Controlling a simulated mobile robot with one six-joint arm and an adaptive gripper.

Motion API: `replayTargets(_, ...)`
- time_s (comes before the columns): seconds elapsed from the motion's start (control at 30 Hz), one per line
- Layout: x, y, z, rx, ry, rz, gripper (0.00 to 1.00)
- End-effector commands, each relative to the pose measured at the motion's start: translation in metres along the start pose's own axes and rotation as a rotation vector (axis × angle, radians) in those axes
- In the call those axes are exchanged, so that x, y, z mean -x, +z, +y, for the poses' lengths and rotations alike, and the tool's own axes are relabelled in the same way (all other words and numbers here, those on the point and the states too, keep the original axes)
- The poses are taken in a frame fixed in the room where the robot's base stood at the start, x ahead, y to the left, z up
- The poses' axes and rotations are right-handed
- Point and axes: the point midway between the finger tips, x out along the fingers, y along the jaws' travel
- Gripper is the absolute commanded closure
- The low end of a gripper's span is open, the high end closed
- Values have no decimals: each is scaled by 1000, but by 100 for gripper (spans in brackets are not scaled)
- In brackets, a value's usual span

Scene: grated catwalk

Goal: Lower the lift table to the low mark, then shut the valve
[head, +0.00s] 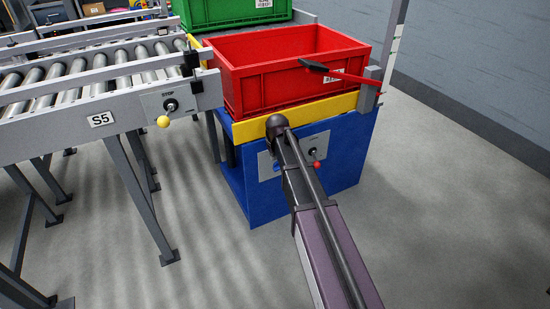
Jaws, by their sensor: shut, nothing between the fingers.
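The lift table has a blue base (345,170) and a yellow top edge (247,128), which stands a little below the roller conveyor's top. A small panel on its front carries a lever with a red knob (317,165), tilted down to the right. A grey post (391,50) with a white strip rises at the table's right; no low mark can be read. A red lever with a black grip (313,66) reaches across the red crate from near the post; I cannot tell if it is the valve. My arm reaches up to the table's front, and my gripper does not show.
A red crate (232,92), seemingly empty, sits on the lift table, with a green crate (215,14) behind it. Floor at front left and right is clear; a wall stands right.

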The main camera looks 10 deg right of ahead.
Motion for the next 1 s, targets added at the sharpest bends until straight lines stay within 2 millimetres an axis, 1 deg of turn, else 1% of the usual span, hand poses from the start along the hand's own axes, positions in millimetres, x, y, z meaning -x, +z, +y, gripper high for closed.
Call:
replayTargets(0.03, -8, 1, 0, 0, 0, 0, 100)
replayTargets(0.27, -26, 1, 0, 0, 0, 0, 100)
replayTargets(0.6, -50, 8, 4, -1, 0, 0, 100)
replayTargets(0.8, -57, 11, 6, -1, 0, 0, 100)
replayTargets(1.0, -59, 11, 6, 0, 0, 0, 100)
